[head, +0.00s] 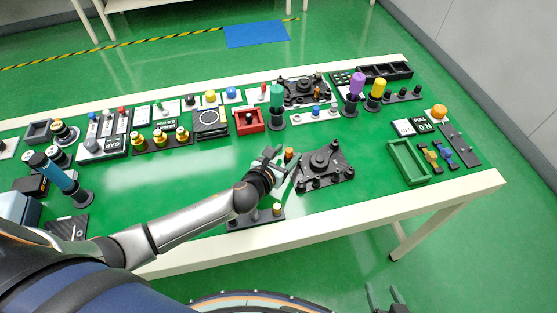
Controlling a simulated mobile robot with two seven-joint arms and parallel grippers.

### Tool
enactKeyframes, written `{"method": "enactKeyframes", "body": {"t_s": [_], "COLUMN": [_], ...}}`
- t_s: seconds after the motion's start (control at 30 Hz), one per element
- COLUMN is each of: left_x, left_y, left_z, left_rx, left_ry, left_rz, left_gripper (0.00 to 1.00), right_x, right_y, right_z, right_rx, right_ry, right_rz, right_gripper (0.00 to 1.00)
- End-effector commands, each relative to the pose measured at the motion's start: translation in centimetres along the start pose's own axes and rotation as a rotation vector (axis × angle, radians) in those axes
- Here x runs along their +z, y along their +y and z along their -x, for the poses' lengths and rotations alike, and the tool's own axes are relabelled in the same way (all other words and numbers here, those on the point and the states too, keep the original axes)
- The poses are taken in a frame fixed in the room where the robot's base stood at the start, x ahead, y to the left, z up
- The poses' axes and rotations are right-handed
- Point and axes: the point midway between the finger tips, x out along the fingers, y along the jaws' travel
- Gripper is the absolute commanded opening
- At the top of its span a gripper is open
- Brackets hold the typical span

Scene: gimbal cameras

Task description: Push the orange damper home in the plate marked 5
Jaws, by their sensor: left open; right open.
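No number 5 is readable on the plate. My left gripper (274,154) is open, just left of the orange cylinder; whether it touches it is unclear. My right gripper (386,296) is open and empty, low in the picture beyond the table's front edge.
A dark strip with pegs (240,223) lies under my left forearm. A green tray (394,152) stands to the right. A red box (242,127), a teal-topped post (277,94) and a purple-topped post (356,82) stand behind.

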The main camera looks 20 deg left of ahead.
Motion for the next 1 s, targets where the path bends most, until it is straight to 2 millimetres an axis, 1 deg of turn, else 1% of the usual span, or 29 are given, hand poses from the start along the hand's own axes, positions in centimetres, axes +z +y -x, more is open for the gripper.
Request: {"method": "enactKeyframes", "body": {"t_s": [0.17,0.4,0.6,0.7,0.8,1.0], "left_x": [0.0,-0.1,-0.1,-0.1,0.0,0.0], "left_y": [0.0,0.0,0.0,0.0,0.0,0.0], "left_z": [2.4,7.3,10.5,11.5,12.0,12.2], "left_rx": [-0.002,-0.002,-0.001,-0.001,0.0,0.001], "left_ry": [0.002,0.003,0.003,0.001,0.002,0.001], "left_rz": [-0.003,-0.001,-0.001,0.0,0.0,0.0], "left_gripper": [0.6,0.6,0.6,0.6,0.6,0.6], "right_x": [-0.4,-0.7,-0.8,-0.8,-0.8,-0.8], "right_y": [0.0,-0.1,-0.1,-0.1,-0.1,-0.1], "right_z": [0.3,0.6,0.7,0.7,0.7,0.7], "right_rx": [0.0,0.0,0.0,0.0,0.0,0.0], "right_ry": [0.0,0.0,0.0,0.0,0.0,0.0], "right_rz": [0.0,0.0,0.0,0.0,0.0,0.0], "right_gripper": [0.63,0.63,0.63,0.63,0.63,0.63]}}
